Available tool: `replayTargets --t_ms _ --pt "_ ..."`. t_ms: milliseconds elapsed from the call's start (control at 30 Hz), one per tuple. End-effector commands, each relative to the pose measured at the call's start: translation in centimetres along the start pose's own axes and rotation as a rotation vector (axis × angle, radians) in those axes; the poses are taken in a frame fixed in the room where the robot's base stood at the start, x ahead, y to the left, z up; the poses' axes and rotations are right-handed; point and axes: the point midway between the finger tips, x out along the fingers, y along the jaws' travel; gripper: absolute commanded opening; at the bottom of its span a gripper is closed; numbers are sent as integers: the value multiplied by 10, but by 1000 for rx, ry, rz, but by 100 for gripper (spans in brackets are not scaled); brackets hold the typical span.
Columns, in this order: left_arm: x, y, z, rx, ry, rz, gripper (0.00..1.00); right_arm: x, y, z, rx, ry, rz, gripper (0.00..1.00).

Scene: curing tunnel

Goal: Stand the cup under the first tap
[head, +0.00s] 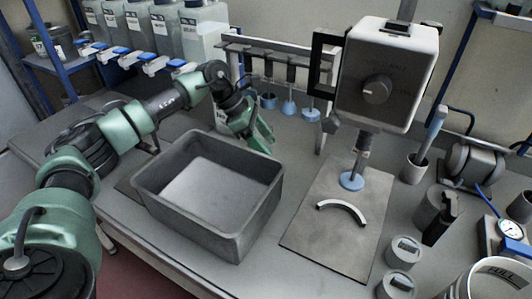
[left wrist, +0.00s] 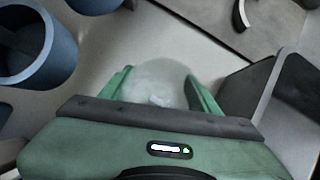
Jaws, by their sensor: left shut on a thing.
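My left gripper (head: 262,138) is low over the bench, just behind the far right corner of the grey tub. In the left wrist view, its green fingers (left wrist: 160,88) are shut on a clear, rounded cup (left wrist: 158,82), which sits between them. In the head view the gripper hides the cup, and I cannot tell if it touches the bench. Several taps with blue levers (head: 135,57) stand in a row under labelled tanks (head: 205,38) at the back left. The tanks' label text is too small to read. My right gripper is not in view.
The grey tub (head: 262,212) stands empty in front. A rack (head: 262,45) with hanging blue-ended tools (head: 289,107) stands behind the gripper. A white dial machine (head: 392,75) stands right, above a plate (head: 320,243) with a curved strip (head: 343,208). Pots and a gauge (head: 510,229) crowd the right.

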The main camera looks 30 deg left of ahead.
Motion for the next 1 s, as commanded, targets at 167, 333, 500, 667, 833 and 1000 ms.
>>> replayTargets --t_ms 167,333,500,667,833,1000 --pt "22 -1 -14 -2 1 -3 22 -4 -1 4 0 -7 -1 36" --pt "32 0 -20 0 0 0 22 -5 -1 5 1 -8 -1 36" --pt "32 0 -21 1 0 0 22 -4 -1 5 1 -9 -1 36" --pt "34 0 -22 1 1 0 69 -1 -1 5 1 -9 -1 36" --pt "34 0 -22 1 1 -1 83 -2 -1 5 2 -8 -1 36" --pt "34 0 -22 1 1 -1 83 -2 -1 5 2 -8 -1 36"
